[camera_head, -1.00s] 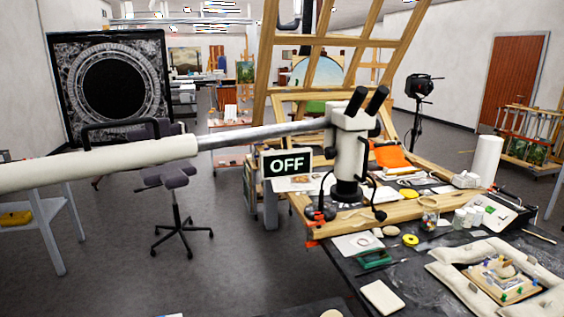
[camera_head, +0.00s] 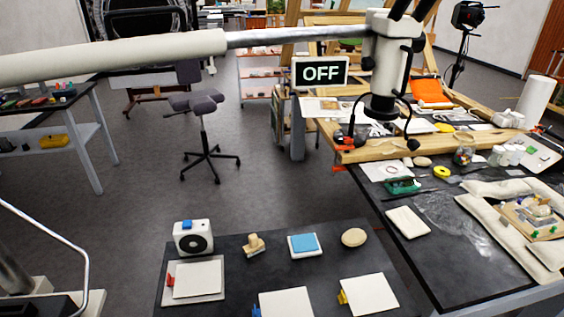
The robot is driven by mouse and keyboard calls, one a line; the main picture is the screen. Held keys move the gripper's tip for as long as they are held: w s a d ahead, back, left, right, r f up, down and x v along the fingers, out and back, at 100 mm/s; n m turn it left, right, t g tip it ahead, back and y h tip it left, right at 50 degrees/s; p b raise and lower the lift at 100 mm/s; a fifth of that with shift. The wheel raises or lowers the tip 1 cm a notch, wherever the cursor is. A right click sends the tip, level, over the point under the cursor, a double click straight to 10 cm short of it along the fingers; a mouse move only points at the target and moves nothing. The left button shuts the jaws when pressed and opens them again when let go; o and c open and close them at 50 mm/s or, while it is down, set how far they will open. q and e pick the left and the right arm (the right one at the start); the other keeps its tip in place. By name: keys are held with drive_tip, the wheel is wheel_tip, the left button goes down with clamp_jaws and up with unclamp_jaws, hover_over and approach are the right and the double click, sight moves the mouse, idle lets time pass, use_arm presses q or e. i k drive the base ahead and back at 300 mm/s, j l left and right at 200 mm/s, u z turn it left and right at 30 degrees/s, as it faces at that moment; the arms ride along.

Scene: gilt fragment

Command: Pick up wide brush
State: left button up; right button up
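No gripper of mine shows in this view. I cannot clearly pick out the wide brush. A small tan wooden object (camera_head: 254,245) with a knob-like upper part stands on the dark low table (camera_head: 232,262) in front; it may be a brush, but it is too small to tell. It sits between a white box with a black round face (camera_head: 193,238) and a white block with a blue top (camera_head: 304,245).
The front table also holds an oval tan piece (camera_head: 354,237) and several pale flat boards. The black worktable (camera_head: 440,225) at right carries a cream pad (camera_head: 407,222) and sandbags. A microscope (camera_head: 386,65) overhangs it on a long arm. Open floor lies around the stool (camera_head: 203,130).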

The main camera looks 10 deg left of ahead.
sight(256, 246)
drive_tip(key=k+j+z, duration=0.1)
drive_tip(key=j+z, duration=0.25)
drive_tip(key=k+j+z, duration=0.15)
drive_tip(key=j+z, duration=0.2)
drive_tip(key=k+j+z, duration=0.15)
drive_tip(key=j+z, duration=0.2)
